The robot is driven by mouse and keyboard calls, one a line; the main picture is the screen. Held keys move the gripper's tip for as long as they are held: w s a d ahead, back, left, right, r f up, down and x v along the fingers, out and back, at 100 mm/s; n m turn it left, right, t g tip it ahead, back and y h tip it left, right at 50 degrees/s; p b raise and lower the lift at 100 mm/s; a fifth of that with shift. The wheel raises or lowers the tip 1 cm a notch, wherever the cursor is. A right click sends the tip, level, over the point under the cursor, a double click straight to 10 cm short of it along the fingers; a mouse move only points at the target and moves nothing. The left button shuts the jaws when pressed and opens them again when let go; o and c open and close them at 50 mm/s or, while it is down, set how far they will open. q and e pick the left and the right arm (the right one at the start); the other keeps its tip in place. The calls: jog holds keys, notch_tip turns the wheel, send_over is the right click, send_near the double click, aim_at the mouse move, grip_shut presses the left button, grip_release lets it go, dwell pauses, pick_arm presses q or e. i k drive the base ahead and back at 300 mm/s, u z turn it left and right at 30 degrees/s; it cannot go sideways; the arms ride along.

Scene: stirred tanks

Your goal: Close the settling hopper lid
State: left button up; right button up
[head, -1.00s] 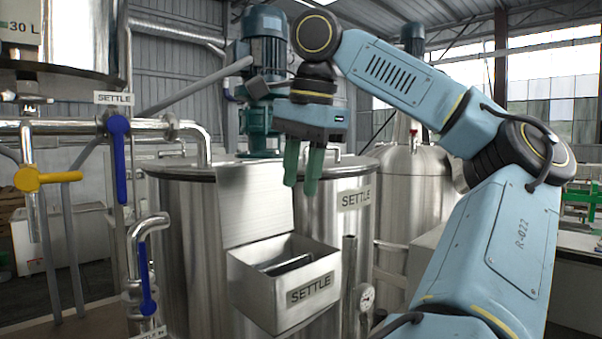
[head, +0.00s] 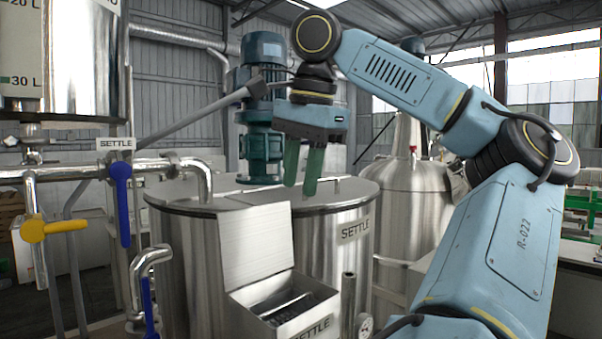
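The settling hopper (head: 254,317) is a steel box with a SETTLE label on the front of the tank, low in the picture and cut by the bottom edge. Its flat steel lid (head: 255,243) stands up, tilted back against the tank, so the hopper is open and a dark grating shows inside. My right gripper (head: 300,188) has two green fingers pointing down with a narrow gap between them. It is empty and appears above and right of the lid, apart from it. My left gripper is out of view.
The steel tank (head: 190,250) stands behind the hopper, with a motor (head: 262,110) on top. Pipes with a blue valve handle (head: 122,205) and a yellow one (head: 52,228) are at left. A short upright pipe (head: 348,300) and a gauge (head: 364,324) stand right of the hopper.

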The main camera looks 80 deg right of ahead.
aim_at(256, 243)
jog(key=k, duration=1.5)
